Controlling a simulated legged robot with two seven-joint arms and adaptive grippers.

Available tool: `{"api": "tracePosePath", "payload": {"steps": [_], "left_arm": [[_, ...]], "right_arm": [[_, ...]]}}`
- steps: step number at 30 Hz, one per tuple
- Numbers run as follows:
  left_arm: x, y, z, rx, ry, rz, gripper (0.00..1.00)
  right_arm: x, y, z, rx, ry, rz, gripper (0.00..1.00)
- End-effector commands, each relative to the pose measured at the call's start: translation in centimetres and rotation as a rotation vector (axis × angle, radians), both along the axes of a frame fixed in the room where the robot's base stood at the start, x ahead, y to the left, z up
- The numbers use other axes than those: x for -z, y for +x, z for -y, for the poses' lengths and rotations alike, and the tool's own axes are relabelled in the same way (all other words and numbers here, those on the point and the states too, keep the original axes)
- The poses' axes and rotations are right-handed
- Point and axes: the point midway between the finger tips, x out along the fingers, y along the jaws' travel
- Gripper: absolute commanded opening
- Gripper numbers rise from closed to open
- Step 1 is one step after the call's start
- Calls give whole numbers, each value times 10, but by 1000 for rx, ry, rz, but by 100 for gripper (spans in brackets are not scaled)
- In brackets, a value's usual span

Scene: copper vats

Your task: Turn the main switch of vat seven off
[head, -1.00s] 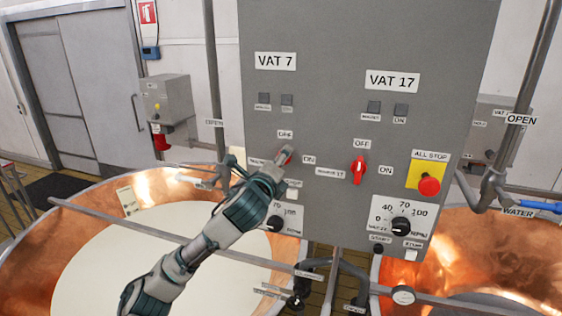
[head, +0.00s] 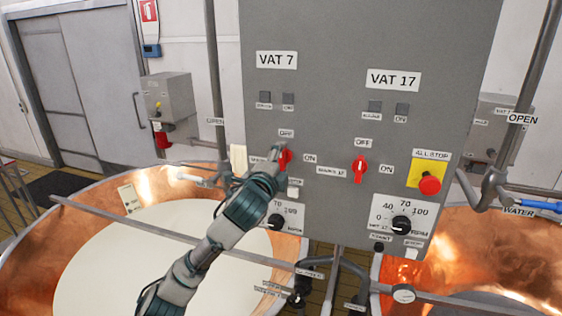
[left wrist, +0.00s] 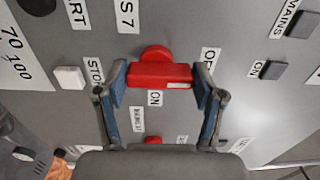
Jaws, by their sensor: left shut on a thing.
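The red main switch of vat 7 (head: 285,159) is on the grey panel under the VAT 7 sign (head: 277,60). My left gripper (left wrist: 161,82) is shut on its handle, one blue-padded finger at each end, as the left wrist view shows. The switch handle (left wrist: 150,76) has a white mark at its right end there, facing the partly covered OFF label (left wrist: 209,59). The ON label (left wrist: 154,98) lies below the handle, off the mark. In the head view the handle stands about upright under the OFF label (head: 286,133). My right gripper is not in view.
The red vat 17 switch (head: 360,169) is to the right on the same panel. A red all-stop button (head: 429,185) on yellow is further right. A dial (head: 276,222) sits below the vat 7 switch. Copper vats with rails stand below the panel.

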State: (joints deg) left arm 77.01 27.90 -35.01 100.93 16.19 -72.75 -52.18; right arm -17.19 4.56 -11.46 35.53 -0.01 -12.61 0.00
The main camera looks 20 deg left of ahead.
Motion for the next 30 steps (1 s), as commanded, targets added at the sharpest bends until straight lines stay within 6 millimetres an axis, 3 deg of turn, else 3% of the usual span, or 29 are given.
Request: {"api": "tracePosePath", "payload": {"steps": [10, 11, 14, 25, 30], "left_arm": [[5, 1, 0, 0, -6, -11, 34], [5, 1, 0, 0, -6, -11, 71], [4, 1, 0, 0, -6, -10, 94], [2, -3, 0, 0, -4, -4, 94], [1, -26, -1, 2, -3, -1, 94]], "right_arm": [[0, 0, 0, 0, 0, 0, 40], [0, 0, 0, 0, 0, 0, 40], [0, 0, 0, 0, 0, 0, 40], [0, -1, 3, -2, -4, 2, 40], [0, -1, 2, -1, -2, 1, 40]]}}
